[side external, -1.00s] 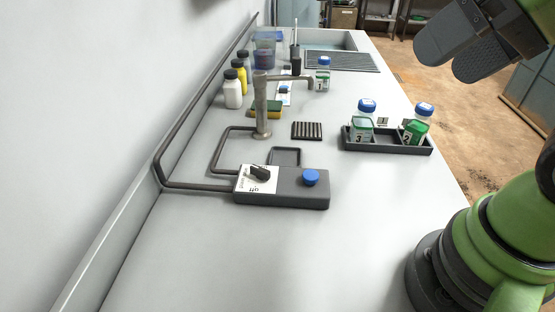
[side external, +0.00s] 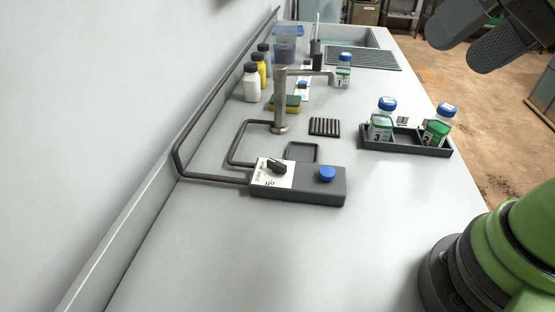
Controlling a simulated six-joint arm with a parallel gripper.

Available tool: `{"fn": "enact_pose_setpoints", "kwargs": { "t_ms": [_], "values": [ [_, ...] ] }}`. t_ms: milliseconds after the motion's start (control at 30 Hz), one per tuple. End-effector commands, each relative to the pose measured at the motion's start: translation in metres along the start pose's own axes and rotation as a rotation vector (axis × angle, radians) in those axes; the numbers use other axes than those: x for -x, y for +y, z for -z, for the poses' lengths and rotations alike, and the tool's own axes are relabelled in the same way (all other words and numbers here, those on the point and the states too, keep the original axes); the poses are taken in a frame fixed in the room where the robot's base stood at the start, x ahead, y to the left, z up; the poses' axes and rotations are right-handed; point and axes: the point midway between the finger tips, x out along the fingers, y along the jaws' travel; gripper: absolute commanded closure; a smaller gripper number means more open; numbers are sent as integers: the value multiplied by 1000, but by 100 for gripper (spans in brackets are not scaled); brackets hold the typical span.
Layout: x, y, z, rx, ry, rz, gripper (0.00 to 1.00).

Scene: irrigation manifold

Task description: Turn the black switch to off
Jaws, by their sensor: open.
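The black switch (side external: 277,166) is a rotary knob on the white label plate (side external: 273,180) at the left of a dark grey control box (side external: 315,195). "off" is printed at the plate's lower left; the other lettering is too small to read surely. I cannot tell which mark the knob points to. My gripper (side external: 458,50) is at the upper right, partly cut off by the frame. Its two grey fingers are apart and nothing shows between them. It is up and far to the right of the switch, touching nothing.
A blue button (side external: 327,174) sits right of the switch. Dark pipes (side external: 207,178) run from the box to the wall side. A metal tap (side external: 280,105) stands behind, with bottle 1 (side external: 343,75) near its spout. A black tray (side external: 405,148) holds bottles 3 and 2. The front counter is clear.

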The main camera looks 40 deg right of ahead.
Motion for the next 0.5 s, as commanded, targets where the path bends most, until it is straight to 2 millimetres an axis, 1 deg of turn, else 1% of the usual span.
{"fn": "enact_pose_setpoints", "kwargs": {
  "t_ms": [100,167,267,367,467,500],
  "values": [
    [-16,-15,25,-99,-74,-43,30],
    [-28,-24,38,-158,-109,-71,30],
    [-53,-37,56,-256,-161,-124,30],
    [-83,-49,71,-351,-204,-185,30],
    [-119,-59,79,-443,-240,-255,30],
    [-134,-62,82,-478,-249,-283,30]
  ]
}}
